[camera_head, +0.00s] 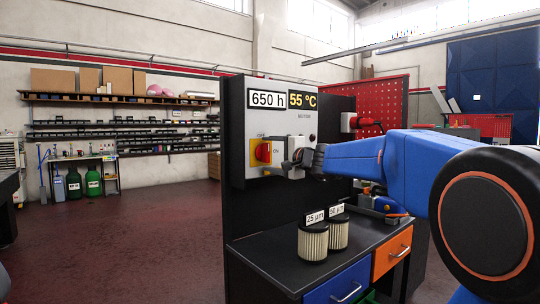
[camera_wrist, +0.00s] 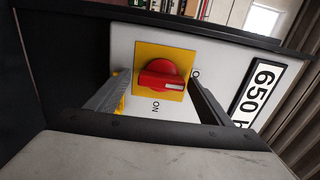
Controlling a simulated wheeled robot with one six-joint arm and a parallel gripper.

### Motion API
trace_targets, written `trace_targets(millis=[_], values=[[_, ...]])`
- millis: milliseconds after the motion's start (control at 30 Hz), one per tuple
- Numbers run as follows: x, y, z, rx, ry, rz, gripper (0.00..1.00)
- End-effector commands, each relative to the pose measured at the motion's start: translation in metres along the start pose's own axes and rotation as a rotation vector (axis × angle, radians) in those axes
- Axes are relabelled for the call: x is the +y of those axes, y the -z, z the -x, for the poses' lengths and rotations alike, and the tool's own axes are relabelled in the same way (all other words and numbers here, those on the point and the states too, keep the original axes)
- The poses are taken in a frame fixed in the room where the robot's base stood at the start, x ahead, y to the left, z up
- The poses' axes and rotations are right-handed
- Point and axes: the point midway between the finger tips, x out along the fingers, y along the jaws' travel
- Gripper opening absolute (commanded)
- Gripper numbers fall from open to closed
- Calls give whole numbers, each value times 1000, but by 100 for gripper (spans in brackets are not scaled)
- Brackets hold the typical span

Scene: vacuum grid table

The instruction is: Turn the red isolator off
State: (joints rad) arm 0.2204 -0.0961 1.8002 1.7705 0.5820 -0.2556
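The red isolator (camera_head: 263,152) is a round knob on a yellow plate, on a grey panel. OFF is printed above it and ON to its right in the head view. In the wrist view, the isolator (camera_wrist: 160,71) has its raised handle lying roughly sideways. The handle's white mark points right, towards the partly hidden OFF label; ON is below. My gripper (camera_head: 287,163) is just right of the knob in the head view. In the wrist view my gripper (camera_wrist: 157,97) has its fingers wide apart, one on each side of the knob, with gaps and nothing held.
Signs reading 650 h (camera_head: 268,99) and 55 °C (camera_head: 302,100) top the panel. Two filters, 25 µm (camera_head: 313,241) and 50 µm (camera_head: 338,233), stand on the dark bench top (camera_head: 272,261) below. A red pegboard (camera_head: 382,103) is behind. Floor left of the bench is clear.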

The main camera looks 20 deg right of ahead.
Motion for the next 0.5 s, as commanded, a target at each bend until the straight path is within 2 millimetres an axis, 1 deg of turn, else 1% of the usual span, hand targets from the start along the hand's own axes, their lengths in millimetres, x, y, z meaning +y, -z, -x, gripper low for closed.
trace_targets(millis=[333, 433, 500], values=[[-2, 0, 2, 1, 2, -1, 75], [-2, 0, 10, 2, 3, 0, 75], [-2, 0, 20, 2, 3, 0, 75]])
